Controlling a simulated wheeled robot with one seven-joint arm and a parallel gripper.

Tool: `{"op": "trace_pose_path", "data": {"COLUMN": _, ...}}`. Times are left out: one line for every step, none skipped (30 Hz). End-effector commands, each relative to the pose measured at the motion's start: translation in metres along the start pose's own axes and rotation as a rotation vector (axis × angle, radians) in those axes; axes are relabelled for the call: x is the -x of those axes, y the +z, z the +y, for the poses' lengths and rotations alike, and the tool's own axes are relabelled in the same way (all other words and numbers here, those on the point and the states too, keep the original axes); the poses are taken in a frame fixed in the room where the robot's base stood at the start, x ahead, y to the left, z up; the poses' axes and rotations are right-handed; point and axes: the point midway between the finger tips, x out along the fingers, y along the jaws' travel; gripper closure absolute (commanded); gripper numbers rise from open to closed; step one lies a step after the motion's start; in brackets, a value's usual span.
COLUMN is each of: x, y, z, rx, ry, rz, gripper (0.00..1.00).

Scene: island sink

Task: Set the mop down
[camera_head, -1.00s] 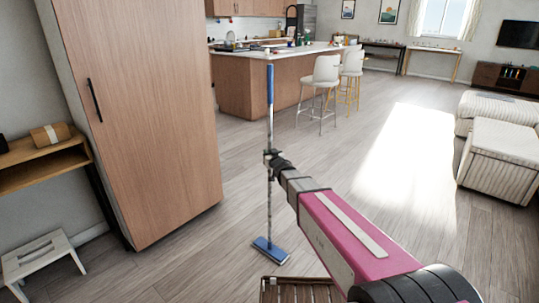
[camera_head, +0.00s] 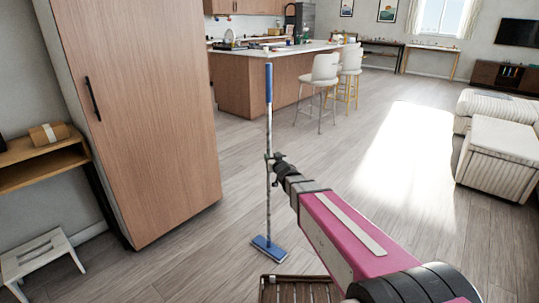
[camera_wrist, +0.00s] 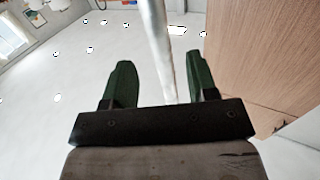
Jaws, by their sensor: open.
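The mop (camera_head: 268,205) stands nearly upright, with a blue upper handle, a grey pole and a flat blue head (camera_head: 268,247) resting on the wooden floor. My gripper (camera_head: 271,158) is at the middle of the pole. In the wrist view, the pole (camera_wrist: 160,45) runs between the two green fingers of my gripper (camera_wrist: 158,80), with a gap on both sides. The gripper is open around the pole. The head is out of sight in the wrist view.
A tall wooden cabinet (camera_head: 140,120) stands close on the left. A slatted wooden item (camera_head: 300,290) is on the floor near the mop head. A white step stool (camera_head: 42,256) is at lower left.

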Motion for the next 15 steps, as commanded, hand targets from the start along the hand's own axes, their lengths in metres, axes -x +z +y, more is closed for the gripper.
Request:
{"op": "trace_pose_path", "data": {"x": 0.017, "y": -0.002, "z": 0.0, "rx": 0.0, "ry": 0.001, "rz": -0.001, "gripper": 0.47}}
{"op": "trace_pose_path", "data": {"x": 0.023, "y": -0.002, "z": 0.0, "rx": 0.0, "ry": 0.001, "rz": -0.001, "gripper": 0.47}}
{"op": "trace_pose_path", "data": {"x": 0.031, "y": -0.002, "z": 0.0, "rx": 0.0, "ry": 0.001, "rz": 0.0, "gripper": 0.47}}
{"op": "trace_pose_path", "data": {"x": 0.036, "y": -0.002, "z": 0.0, "rx": 0.0, "ry": 0.001, "rz": 0.0, "gripper": 0.47}}
{"op": "trace_pose_path", "data": {"x": 0.041, "y": -0.002, "z": -0.001, "rx": 0.0, "ry": 0.0, "rz": 0.0, "gripper": 0.47}}
{"op": "trace_pose_path", "data": {"x": 0.047, "y": -0.001, "z": -0.001, "rx": 0.0, "ry": 0.0, "rz": 0.0, "gripper": 0.47}}
{"op": "trace_pose_path", "data": {"x": 0.051, "y": -0.001, "z": 0.0, "rx": 0.0, "ry": 0.0, "rz": 0.0, "gripper": 0.47}}
{"op": "trace_pose_path", "data": {"x": 0.054, "y": -0.001, "z": -0.001, "rx": 0.0, "ry": 0.0, "rz": 0.0, "gripper": 0.47}}
{"op": "trace_pose_path", "data": {"x": 0.057, "y": -0.001, "z": 0.0, "rx": 0.0, "ry": 0.001, "rz": -0.001, "gripper": 0.47}}
{"op": "trace_pose_path", "data": {"x": 0.059, "y": 0.0, "z": 0.001, "rx": 0.0, "ry": 0.003, "rz": -0.004, "gripper": 0.47}}
{"op": "trace_pose_path", "data": {"x": 0.061, "y": 0.001, "z": 0.002, "rx": 0.0, "ry": 0.007, "rz": -0.009, "gripper": 0.47}}
{"op": "trace_pose_path", "data": {"x": 0.064, "y": 0.003, "z": 0.005, "rx": 0.0, "ry": 0.018, "rz": -0.021, "gripper": 0.47}}
{"op": "trace_pose_path", "data": {"x": 0.065, "y": 0.004, "z": 0.008, "rx": 0.0, "ry": 0.029, "rz": -0.035, "gripper": 0.47}}
{"op": "trace_pose_path", "data": {"x": 0.067, "y": 0.007, "z": 0.012, "rx": 0.0, "ry": 0.043, "rz": -0.052, "gripper": 0.47}}
{"op": "trace_pose_path", "data": {"x": 0.07, "y": 0.011, "z": 0.018, "rx": -0.001, "ry": 0.066, "rz": -0.083, "gripper": 0.47}}
